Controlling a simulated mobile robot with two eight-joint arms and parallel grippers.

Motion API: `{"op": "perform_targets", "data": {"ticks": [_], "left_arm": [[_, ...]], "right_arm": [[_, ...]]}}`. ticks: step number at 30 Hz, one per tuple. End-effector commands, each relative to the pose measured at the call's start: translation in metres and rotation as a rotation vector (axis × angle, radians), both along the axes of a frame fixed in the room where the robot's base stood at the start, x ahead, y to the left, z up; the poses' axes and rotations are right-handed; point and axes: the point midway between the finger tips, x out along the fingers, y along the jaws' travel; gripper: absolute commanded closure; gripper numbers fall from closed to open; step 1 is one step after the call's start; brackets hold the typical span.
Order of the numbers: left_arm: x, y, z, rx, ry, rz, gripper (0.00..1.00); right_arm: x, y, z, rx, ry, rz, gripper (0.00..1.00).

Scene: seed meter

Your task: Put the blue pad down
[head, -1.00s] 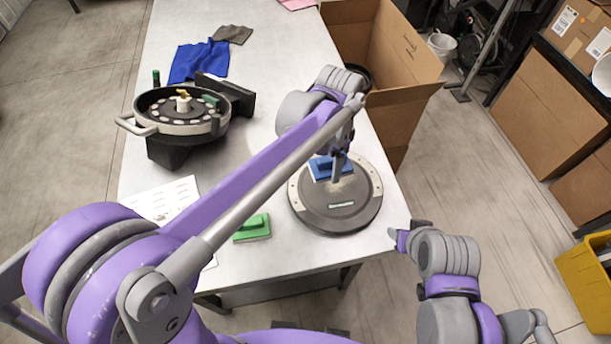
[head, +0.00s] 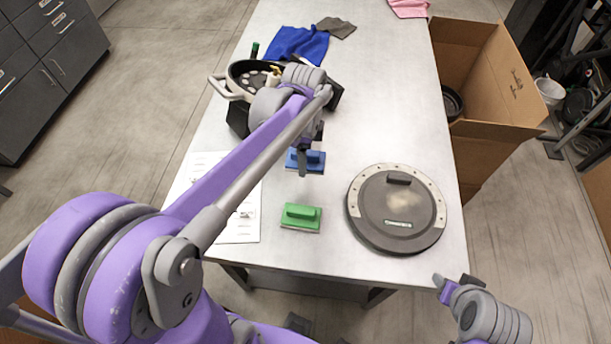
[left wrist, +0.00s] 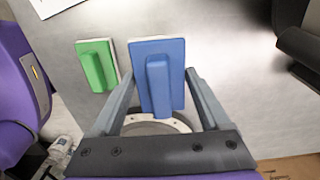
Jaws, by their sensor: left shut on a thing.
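The blue pad (head: 315,161) is a flat blue block with a raised handle, seen over the bare table just behind the green pad (head: 300,217). My left gripper (head: 303,163) is shut on the blue pad. In the left wrist view the blue pad (left wrist: 165,75) lies between the fingers, with the green pad (left wrist: 97,68) to its left. Whether the blue pad touches the table is hard to tell. My right gripper (head: 456,284) is low at the right, past the table's front edge, and its jaw opening is unclear.
A round dark lid (head: 385,220) lies at the table's front right. The seed meter bowl (head: 240,80) stands behind my left arm, with a blue cloth (head: 297,45) beyond. A paper sheet (head: 240,230) lies front left. An open cardboard box (head: 490,75) stands right of the table.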

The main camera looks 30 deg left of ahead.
Motion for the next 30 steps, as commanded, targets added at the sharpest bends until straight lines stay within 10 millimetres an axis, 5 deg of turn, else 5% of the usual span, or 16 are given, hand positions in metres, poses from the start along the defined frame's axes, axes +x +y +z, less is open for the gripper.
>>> {"op": "perform_targets", "data": {"ticks": [15,29,30], "left_arm": [[0.0,-0.001,-0.072,0.0,0.001,0.001,0.81],[0.0,-0.001,-0.081,0.001,0.001,0.001,0.81],[0.0,-0.001,-0.081,0.001,0.001,0.001,0.17]], "right_arm": [[-0.003,0.0,-0.007,0.0,0.005,0.0,0.5],[-0.004,0.0,-0.011,0.0,0.009,0.0,0.5],[-0.004,0.0,-0.011,0.0,0.008,0.0,0.5]]}}
